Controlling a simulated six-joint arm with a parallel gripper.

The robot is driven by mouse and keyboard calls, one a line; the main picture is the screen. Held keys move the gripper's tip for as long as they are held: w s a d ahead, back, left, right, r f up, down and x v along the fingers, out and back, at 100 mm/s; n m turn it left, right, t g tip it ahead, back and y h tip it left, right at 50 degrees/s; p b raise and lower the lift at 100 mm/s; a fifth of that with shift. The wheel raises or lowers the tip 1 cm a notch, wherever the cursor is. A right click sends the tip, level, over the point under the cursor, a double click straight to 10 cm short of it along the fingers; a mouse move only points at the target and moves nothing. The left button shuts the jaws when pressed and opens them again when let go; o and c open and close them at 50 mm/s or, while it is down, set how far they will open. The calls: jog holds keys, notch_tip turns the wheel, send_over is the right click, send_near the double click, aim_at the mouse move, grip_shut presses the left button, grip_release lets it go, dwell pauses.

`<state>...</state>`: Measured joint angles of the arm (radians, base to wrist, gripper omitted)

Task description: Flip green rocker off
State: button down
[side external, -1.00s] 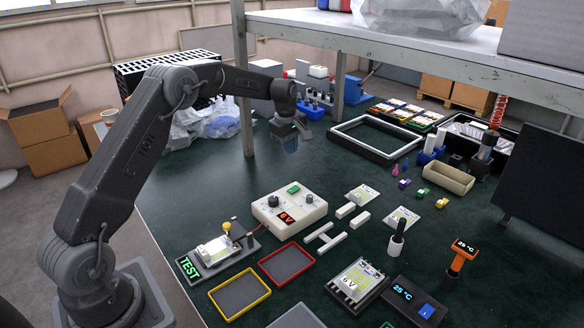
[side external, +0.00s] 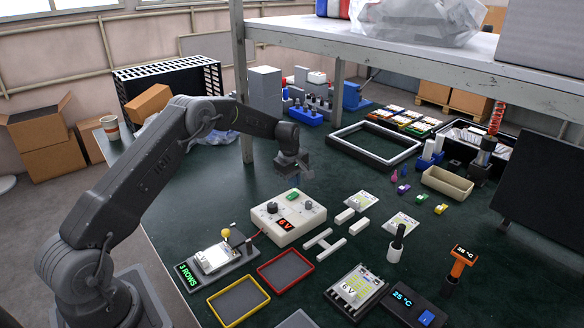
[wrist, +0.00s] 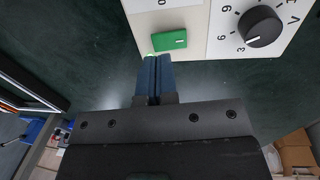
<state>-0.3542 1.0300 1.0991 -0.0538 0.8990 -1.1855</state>
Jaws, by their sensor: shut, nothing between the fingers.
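The green rocker (side external: 293,195) sits on top of the cream power supply box (side external: 285,228), near its far edge. In the wrist view the green rocker (wrist: 169,40) shows a small white bar mark at its right end, and a "0" is printed on the panel above it. The box's red display (side external: 288,223) reads 6 V. My gripper (side external: 305,177) is shut and empty, pointing down just beyond the box's far edge. In the wrist view the blue fingertips of my gripper (wrist: 152,60) are together, close to the rocker's lower left corner. Contact cannot be told.
A black dial (wrist: 260,27) is right of the rocker in the wrist view. A test stand (side external: 218,260) with a yellow knob is left of the box. Red (side external: 286,270) and yellow (side external: 239,300) trays lie in front. A shelf post (side external: 240,85) rises behind my arm.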

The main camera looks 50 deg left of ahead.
aim_at(292, 196)
jog(key=shift+w+f, duration=0.15)
jog(key=shift+f, duration=1.45)
jog(key=shift+w+f, duration=0.1)
jog(key=shift+f, duration=0.2)
jog(key=shift+s+r, duration=0.15)
jog(key=shift+s, duration=0.7)
jog(key=shift+r, duration=0.6)
notch_tip(292, 196, up, 13)
jog(key=s, duration=0.1)
jog(key=shift+s, duration=0.35)
